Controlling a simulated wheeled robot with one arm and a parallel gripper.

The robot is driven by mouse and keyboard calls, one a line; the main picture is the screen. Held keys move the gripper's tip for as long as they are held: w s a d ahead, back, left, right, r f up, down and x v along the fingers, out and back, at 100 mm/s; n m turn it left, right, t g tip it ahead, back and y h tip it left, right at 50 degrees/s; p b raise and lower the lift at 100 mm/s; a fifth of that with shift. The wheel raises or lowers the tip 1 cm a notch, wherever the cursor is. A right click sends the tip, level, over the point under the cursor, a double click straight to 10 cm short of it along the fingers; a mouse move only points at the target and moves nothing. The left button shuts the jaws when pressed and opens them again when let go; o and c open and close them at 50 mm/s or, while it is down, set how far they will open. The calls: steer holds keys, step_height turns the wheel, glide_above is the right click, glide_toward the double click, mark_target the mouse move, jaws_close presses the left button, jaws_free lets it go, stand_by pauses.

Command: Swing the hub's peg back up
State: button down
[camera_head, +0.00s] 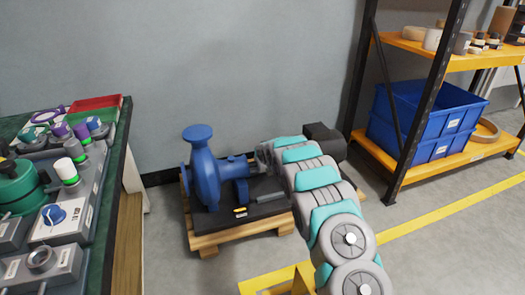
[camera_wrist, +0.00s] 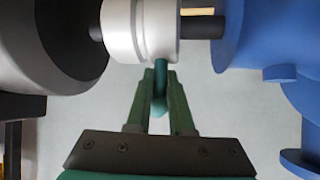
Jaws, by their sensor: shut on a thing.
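In the wrist view the white hub (camera_wrist: 140,30) sits on a dark shaft (camera_wrist: 200,27) between the dark motor end (camera_wrist: 60,40) and the blue pump (camera_wrist: 270,50). A teal peg (camera_wrist: 160,68) sticks out of the hub toward my gripper (camera_wrist: 160,80). The green fingers are shut on the peg, one on each side of it. In the head view the blue pump (camera_head: 206,178) stands on a black base (camera_head: 235,217), with the dark motor (camera_head: 325,140) behind my arm. My arm hides the hub, peg and gripper there.
The base lies on a wooden pallet (camera_head: 215,241). A green-topped bench (camera_head: 112,150) crowded with parts stands at left. A yellow shelf (camera_head: 440,165) with blue crates (camera_head: 420,120) stands at right. A yellow frame (camera_head: 268,284) shows near my arm's lower part. The wall is close behind.

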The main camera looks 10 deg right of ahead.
steer(key=shift+w+r+g+p, duration=0.6)
steer(key=shift+w+r+p, duration=0.1)
steer(key=shift+p, duration=0.15)
steer(key=shift+w, duration=0.15)
steer(key=shift+w+r, duration=0.15)
steer(key=shift+r, duration=0.1)
steer(key=c, duration=1)
jaws_free()
steer(key=shift+o, duration=0.9)
steer(key=shift+f, duration=0.6)
steer(key=shift+s+a, duration=0.1)
steer(key=shift+s, duration=0.25)
steer(key=v, duration=0.7)
steer(key=shift+r, duration=0.45)
